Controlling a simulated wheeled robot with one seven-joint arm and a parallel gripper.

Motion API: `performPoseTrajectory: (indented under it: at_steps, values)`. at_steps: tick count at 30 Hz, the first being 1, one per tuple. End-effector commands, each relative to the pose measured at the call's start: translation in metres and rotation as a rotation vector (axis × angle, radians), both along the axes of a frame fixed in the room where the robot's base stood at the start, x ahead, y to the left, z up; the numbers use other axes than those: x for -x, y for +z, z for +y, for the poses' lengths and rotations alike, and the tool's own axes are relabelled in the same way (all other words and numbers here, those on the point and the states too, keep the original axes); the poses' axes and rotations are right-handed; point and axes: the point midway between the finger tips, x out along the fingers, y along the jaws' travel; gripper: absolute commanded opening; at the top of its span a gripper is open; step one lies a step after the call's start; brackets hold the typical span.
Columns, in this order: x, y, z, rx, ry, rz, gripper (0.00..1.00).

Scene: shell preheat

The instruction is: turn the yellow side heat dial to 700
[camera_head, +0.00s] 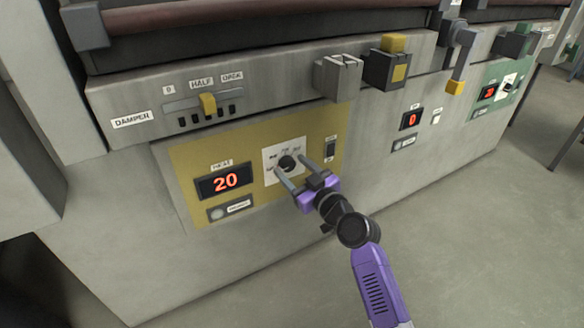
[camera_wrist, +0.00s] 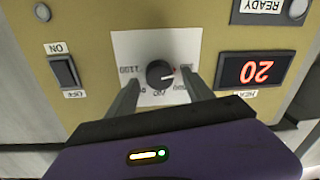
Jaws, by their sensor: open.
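The yellow side heat dial is a round black knob (camera_head: 288,163) on a white label plate (camera_head: 272,153) in the yellow panel (camera_head: 190,148). The fingers (camera_wrist: 160,92) look apart from the knob in the wrist view.
The heat display (camera_head: 225,181) reads 20. A ready light (camera_head: 217,213) sits below it, and an on/off switch (camera_head: 331,148) is right of the dial. A damper slider (camera_head: 208,104) and a blocky grey part (camera_head: 339,77) jut out above. Open floor lies in front.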

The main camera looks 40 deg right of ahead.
Motion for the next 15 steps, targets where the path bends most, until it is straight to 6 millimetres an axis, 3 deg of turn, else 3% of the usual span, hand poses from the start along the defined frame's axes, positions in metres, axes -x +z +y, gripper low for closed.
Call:
performPoseTrajectory:
  at_steps: [11,15]
  values:
    - [-0.0059,-0.0002,-0.0011,0.001,0.000,0.001,0.58]
    - [-0.0058,-0.0002,-0.0012,0.001,0.000,0.001,0.31]
